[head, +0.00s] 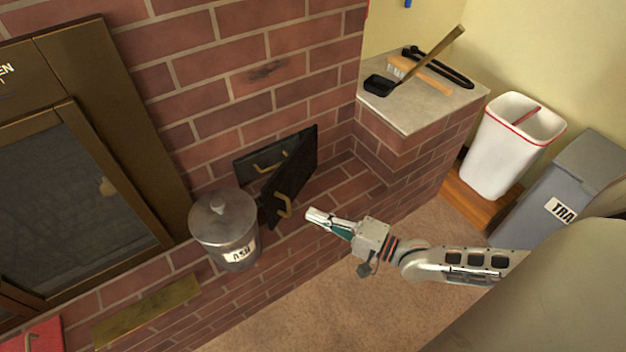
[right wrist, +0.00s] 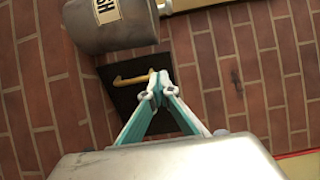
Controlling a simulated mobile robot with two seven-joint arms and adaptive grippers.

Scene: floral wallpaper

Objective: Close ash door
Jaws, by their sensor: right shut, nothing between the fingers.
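The ash door (head: 291,181) is a dark panel with a brass handle, standing open and swung out from the brick wall. Behind it, a dark recess or panel (head: 244,167) shows a second brass handle; the door hides part of it. My right gripper (head: 313,214) is shut and empty, just right of the door's lower handle; I cannot tell whether it touches the door. In the right wrist view its fingertips (right wrist: 158,88) are together in front of a dark square (right wrist: 122,97) with a brass handle (right wrist: 133,80). My left gripper is out of view.
A metal ash bucket (head: 222,225) with a lid stands close left of the door. A white bin (head: 500,155) and a grey trash bin (head: 570,180) stand beyond.

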